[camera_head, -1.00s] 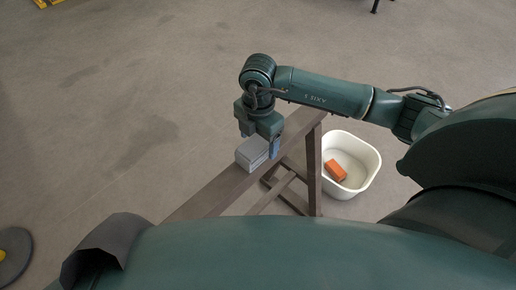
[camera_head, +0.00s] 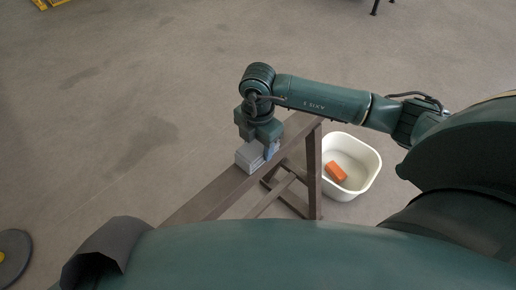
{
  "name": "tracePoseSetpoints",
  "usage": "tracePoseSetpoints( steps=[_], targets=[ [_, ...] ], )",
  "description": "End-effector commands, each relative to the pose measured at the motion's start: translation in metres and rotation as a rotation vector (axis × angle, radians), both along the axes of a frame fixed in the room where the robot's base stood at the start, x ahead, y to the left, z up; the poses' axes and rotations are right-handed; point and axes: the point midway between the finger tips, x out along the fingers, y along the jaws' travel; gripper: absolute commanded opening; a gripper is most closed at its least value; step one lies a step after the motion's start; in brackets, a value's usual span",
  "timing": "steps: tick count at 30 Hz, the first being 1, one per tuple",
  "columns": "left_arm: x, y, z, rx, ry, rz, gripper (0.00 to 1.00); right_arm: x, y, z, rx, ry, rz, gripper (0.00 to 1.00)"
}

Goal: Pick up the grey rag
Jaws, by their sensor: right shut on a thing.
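The grey rag (camera_head: 246,161) is a small folded block lying on top of the brown wooden beam (camera_head: 205,198). My right gripper (camera_head: 259,149) points down over the rag and is shut on it. A blue finger shows at the rag's right side; the other finger is mostly hidden. The rag appears to rest on the beam still. My left gripper is not in view.
A white tub (camera_head: 368,172) with an orange block (camera_head: 335,172) in it stands on the floor right of the beam's legs. A dark round base (camera_head: 14,256) is at the lower left.

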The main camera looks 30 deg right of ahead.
Motion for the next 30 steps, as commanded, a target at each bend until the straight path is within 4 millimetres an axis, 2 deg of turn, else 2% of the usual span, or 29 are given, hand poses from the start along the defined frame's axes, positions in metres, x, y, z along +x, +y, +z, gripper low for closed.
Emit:
tracePoseSetpoints(
  steps=[8,11,21,25,30],
  targets=[
    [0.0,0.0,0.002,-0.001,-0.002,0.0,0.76,0.001,0.0,0.005,0.001,-0.002,0.0,0.27],
    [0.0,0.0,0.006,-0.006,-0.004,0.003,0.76,0.001,0.0,0.019,0.001,-0.003,0.0,0.27],
    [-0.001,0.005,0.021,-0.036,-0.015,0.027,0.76,0.001,0.0,0.084,0.001,-0.004,0.001,0.27],
    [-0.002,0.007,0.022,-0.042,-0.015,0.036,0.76,0.001,0.0,0.097,0.001,-0.002,-0.001,0.27],
    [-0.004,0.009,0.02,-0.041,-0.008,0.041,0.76,0.0,0.0,0.101,0.001,-0.001,-0.001,0.27]
  ],
)
